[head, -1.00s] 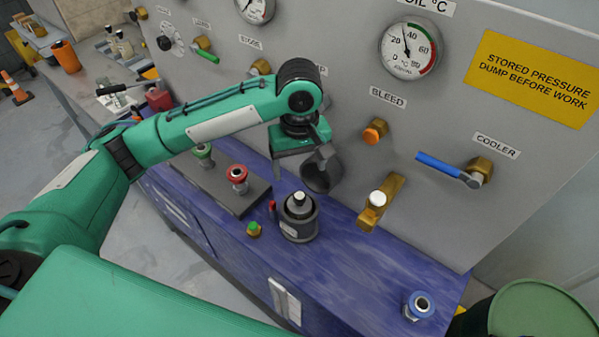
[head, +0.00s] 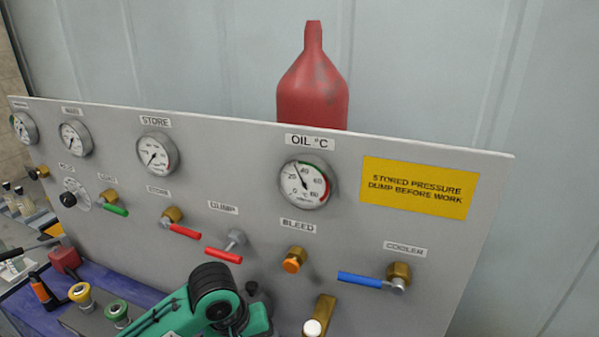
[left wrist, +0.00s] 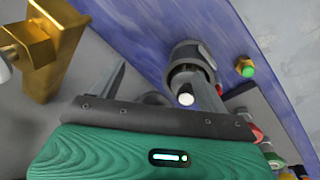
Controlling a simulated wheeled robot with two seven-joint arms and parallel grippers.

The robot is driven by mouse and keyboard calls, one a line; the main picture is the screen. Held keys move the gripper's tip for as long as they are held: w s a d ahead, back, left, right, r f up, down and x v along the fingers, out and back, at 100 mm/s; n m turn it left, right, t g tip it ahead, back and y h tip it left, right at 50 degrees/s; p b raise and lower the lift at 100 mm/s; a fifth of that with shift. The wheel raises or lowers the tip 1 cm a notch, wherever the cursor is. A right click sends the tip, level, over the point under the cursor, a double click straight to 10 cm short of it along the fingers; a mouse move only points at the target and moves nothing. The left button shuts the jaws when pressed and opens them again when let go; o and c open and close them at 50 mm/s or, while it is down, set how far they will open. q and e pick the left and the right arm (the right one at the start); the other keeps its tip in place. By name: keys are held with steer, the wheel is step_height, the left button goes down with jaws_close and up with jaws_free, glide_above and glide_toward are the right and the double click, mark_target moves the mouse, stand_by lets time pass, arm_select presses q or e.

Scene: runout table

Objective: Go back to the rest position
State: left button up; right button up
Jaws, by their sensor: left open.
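My left arm's green wrist (head: 215,300) shows at the bottom of the head view, in front of the grey panel (head: 130,230). Its fingers are below the picture there. In the left wrist view my left gripper (left wrist: 158,70) has its two grey fingers spread apart. A dark grey cylinder with a white tip (left wrist: 186,58) stands on the blue bench (left wrist: 155,22), beyond the fingers and close to the right one in the picture. I see nothing clearly held. My right gripper is in neither view.
The panel carries gauges, red, green and blue levers, and a brass block (head: 322,312) with a white knob near my wrist. A green-capped fitting (left wrist: 246,67) sits on the bench. A red cylinder (head: 312,90) stands behind the panel. Yellow and green knobs (head: 82,296) stand lower left.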

arm_select(q)
steer(key=s+d+f+m+t+h, duration=0.1)
steer(key=s+f+m+h, duration=0.1)
steer(key=s+f, duration=0.2)
steer(key=s+a+f+m+t+y, duration=0.1)
steer(key=s+a+f+y, duration=0.1)
steer(key=s+a+f, duration=0.4)
steer(key=s+a+f+m+t+y, duration=0.1)
steer(key=s+a+f+m+y, duration=0.15)
steer(key=s+a, duration=0.65)
step_height(320, 180, down, 30)
steer(key=g, duration=0.1)
steer(key=s+a+f+g, duration=0.1)
steer(key=s+a+f, duration=0.1)
steer(key=s+f, duration=1.7)
step_height(320, 180, down, 2)
steer(key=shift+s+a+g, duration=0.25)
steer(key=shift+a+g, duration=0.15)
steer(key=shift+n, duration=0.25)
